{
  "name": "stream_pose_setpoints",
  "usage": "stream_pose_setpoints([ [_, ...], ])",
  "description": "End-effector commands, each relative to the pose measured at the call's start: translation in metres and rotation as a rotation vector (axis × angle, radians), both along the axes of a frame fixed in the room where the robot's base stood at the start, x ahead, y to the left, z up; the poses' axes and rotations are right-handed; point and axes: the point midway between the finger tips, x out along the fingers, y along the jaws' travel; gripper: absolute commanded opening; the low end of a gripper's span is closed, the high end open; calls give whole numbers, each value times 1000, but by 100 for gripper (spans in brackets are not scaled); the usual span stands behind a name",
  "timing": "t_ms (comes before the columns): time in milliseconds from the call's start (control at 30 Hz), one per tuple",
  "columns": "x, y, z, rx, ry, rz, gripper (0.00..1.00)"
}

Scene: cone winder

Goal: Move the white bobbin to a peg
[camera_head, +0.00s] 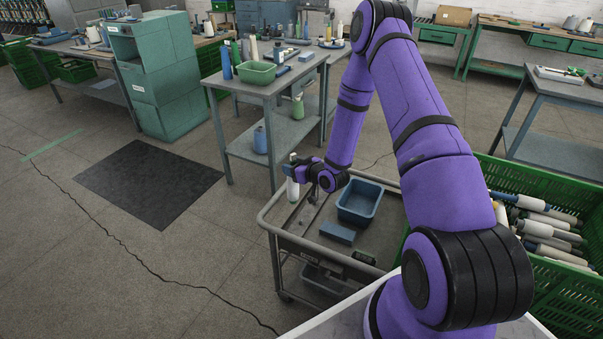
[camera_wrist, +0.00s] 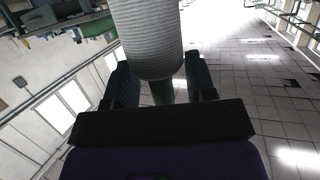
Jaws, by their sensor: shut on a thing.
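The white bobbin (camera_head: 293,189) is upright in the head view, at the left end of the cart. My gripper (camera_head: 299,170) is shut on it from the right side, near its upper part. In the wrist view the ribbed white bobbin (camera_wrist: 148,38) fills the top middle, between the two dark fingers of my gripper (camera_wrist: 160,88). The bobbin appears held above the cart's tray, but its lower end is too small to judge for contact. I cannot make out a peg clearly in either view.
The grey cart (camera_head: 272,222) carries a blue bin (camera_head: 359,201) and a blue block (camera_head: 337,233). A green crate (camera_head: 560,290) of several bobbins stands at the right. A workbench (camera_head: 262,92) with a green tub (camera_head: 257,72) is behind. Floor at left is clear around a dark mat (camera_head: 148,183).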

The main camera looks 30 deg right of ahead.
Motion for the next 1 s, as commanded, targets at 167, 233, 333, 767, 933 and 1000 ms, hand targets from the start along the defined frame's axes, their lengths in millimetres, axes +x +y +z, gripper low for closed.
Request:
stream_pose_setpoints([
  [167,-4,-19,-30,-9,11,75,32],
  [233,-6,-22,-36,-10,15,92,32],
  [333,-7,-24,-40,-12,17,103,32],
  [767,-7,-24,-71,-12,18,104,32],
  [933,-7,-24,-77,-13,16,104,32],
  [1000,-7,-24,-77,-13,16,103,32],
])
